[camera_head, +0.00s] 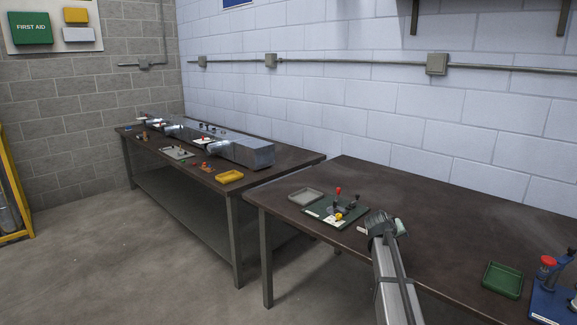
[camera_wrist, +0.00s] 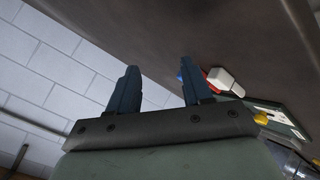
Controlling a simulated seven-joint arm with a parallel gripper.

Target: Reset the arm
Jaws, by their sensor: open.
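My gripper (camera_head: 379,220) is over the dark near bench (camera_head: 450,215) in the head view, at the end of my grey arm. Its fingers are hard to make out there. In the wrist view my gripper (camera_wrist: 157,70) shows two dark blue fingers standing apart with nothing between them. Past the fingers are the dark bench surface and the white block wall (camera_wrist: 50,60). A white block-like part (camera_wrist: 225,80) with some red beside it shows just right of the right finger, apart from it as far as I can tell.
A green board (camera_head: 322,215) with a red-knobbed fixture lies left of my gripper. A grey tray (camera_head: 306,196) is behind it. A green tray (camera_head: 502,280) and a blue fixture (camera_head: 550,303) stand at right. A long metal duct (camera_head: 245,152) and yellow tray (camera_head: 229,176) are on the far bench.

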